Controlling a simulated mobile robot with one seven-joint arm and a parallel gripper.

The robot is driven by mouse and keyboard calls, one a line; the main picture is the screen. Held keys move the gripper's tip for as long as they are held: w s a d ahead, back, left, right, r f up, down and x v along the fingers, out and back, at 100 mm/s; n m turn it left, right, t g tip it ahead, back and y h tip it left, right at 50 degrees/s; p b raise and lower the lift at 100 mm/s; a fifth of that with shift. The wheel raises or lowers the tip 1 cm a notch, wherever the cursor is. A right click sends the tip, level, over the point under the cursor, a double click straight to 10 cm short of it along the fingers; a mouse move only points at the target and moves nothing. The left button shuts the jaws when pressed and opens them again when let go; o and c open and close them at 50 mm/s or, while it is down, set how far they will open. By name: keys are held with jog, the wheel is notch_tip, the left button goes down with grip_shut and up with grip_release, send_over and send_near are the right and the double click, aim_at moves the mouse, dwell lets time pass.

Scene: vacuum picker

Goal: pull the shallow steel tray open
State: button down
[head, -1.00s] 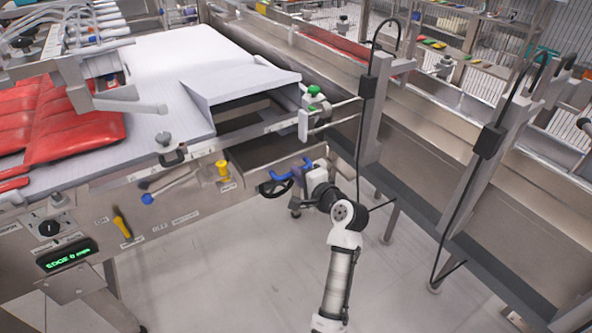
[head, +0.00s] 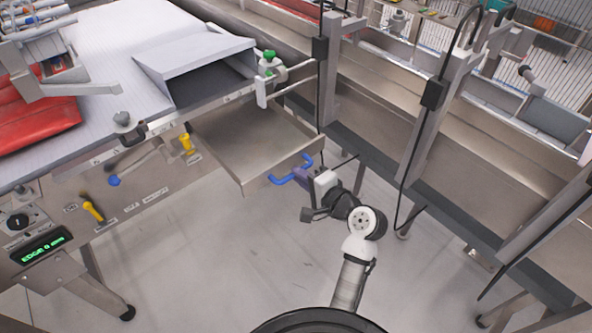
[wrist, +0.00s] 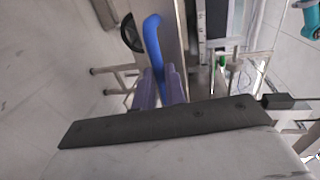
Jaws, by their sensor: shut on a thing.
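The shallow steel tray (head: 250,145) stands well out from the machine front in the head view, its flat floor bare. A blue bar handle (head: 285,179) sits on its front edge. My gripper (head: 303,175) is at the right part of this handle. In the wrist view my gripper (wrist: 160,90) has its purple-grey fingers shut on the blue handle (wrist: 153,42). The handle's far end sticks out beyond the fingers. The part between the fingers is hidden.
The machine front carries a yellow knob (head: 186,143), a yellow lever (head: 92,208) and a green display (head: 40,247). A steel frame with a post (head: 425,130) stands to the right. The floor (head: 220,250) before the tray is clear.

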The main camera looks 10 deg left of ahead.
jog(key=c, duration=1.5)
grip_release()
jog(key=shift+o, duration=0.2)
jog(key=shift+d, duration=0.1)
jog(key=b+v, duration=0.2)
jog(key=v, duration=1.1)
jog(key=shift+s+d, duration=0.25)
